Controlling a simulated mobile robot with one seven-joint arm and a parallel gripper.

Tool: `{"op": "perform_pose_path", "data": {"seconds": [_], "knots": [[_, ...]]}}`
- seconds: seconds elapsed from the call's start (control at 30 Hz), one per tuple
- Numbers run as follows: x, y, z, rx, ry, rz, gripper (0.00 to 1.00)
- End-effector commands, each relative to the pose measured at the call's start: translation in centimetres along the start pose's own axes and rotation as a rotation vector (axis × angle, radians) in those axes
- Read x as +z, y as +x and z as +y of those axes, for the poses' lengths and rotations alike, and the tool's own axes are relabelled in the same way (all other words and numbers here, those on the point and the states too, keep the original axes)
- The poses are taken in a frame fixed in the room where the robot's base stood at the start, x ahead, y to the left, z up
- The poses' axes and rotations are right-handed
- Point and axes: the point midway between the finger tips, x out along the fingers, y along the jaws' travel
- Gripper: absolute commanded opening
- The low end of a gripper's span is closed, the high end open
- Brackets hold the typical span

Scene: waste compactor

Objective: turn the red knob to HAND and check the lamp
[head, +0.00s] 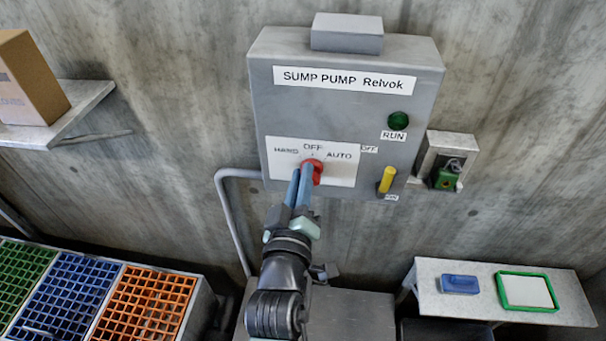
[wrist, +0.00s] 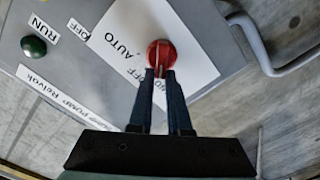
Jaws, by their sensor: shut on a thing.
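The red knob (head: 313,166) sits on a white plate on the grey sump pump box (head: 268,110), below the labels HAND, OFF and AUTO. My gripper (head: 306,182) reaches up from below with its fingers shut on the knob's grip. In the wrist view the two fingertips (wrist: 160,74) pinch the red knob (wrist: 160,50). The fingers hide part of it, and I cannot tell which label it points to. The RUN lamp (head: 398,120) is dark green with no clear glow; it also shows in the wrist view (wrist: 34,46).
A yellow lever (head: 387,180) between OFF and ON labels is right of the knob plate. A small grey box with a green part (head: 446,178) is farther right. A conduit (head: 222,205) runs at left. Crates (head: 150,305) and a side shelf (head: 440,290) are lower.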

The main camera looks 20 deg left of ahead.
Motion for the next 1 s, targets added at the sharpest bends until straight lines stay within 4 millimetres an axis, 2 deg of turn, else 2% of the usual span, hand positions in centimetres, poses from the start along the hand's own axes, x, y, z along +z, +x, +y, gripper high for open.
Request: {"op": "perform_pose_path", "data": {"seconds": [0.67, 0.7, 0.83, 1.0], "knots": [[0.06, -0.01, -0.17, -0.001, -0.063, -0.001, 0.0], [0.06, -0.01, -0.17, -0.001, -0.063, -0.001, 0.23], [0.05, -0.01, -0.16, -0.001, -0.062, -0.001, 0.46], [0.03, -0.01, -0.15, 0.0, -0.061, -0.001, 0.46]]}}
